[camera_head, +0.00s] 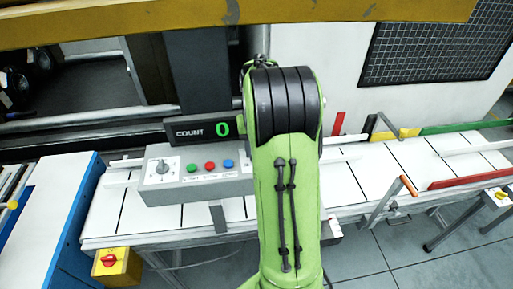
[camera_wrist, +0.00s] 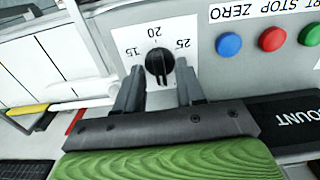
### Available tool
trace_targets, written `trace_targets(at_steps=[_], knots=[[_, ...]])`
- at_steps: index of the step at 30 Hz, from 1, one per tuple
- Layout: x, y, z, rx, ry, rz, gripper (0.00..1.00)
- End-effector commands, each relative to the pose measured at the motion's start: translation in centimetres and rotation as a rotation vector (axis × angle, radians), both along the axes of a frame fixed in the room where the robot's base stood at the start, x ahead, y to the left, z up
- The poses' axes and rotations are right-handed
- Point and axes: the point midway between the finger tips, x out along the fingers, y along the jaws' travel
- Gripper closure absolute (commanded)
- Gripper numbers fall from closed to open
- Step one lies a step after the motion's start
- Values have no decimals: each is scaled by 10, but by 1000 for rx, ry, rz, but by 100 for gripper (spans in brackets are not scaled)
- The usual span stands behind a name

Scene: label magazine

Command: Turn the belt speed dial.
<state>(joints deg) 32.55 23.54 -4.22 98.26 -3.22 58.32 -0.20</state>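A count display (camera_head: 202,129) reading 0 stands behind the box. The white conveyor (camera_head: 120,215) runs beneath.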

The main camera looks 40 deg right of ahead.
Motion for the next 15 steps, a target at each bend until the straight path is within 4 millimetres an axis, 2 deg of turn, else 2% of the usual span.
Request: trace_targets(at_steps=[6,9,15], knots=[[1,-1,47,-4,-7,0,62],[1,-1,63,-4,-6,0,62],[0,0,72,-2,-3,1,62]])
